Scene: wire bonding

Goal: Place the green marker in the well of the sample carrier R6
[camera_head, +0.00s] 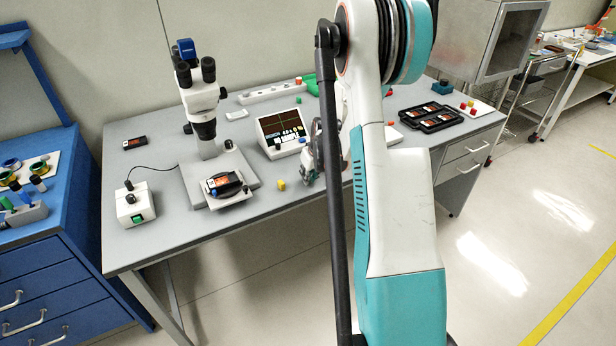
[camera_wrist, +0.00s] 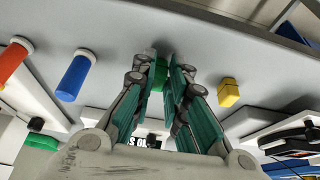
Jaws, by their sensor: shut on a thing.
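My gripper (camera_wrist: 163,80) is shut on the green marker (camera_wrist: 160,72), a small green piece held between the fingertips, seen in the wrist view. In the head view my gripper (camera_head: 310,178) is over the front part of the grey bench, right of the yellow marker (camera_head: 281,184); my arm partly covers it. I cannot make out the held marker there. Black sample carriers with orange labels lie on the microscope stage (camera_head: 224,184), on the bench at the back left (camera_head: 135,142) and in a black tray (camera_head: 432,117). I cannot read which one is R6.
The microscope (camera_head: 200,95) stands left of my gripper, and a screen instrument (camera_head: 282,132) is just behind it. A white switch box (camera_head: 134,206) is at the left. In the wrist view, blue (camera_wrist: 75,75) and red (camera_wrist: 12,60) cylinders stand left and a yellow piece (camera_wrist: 228,92) right.

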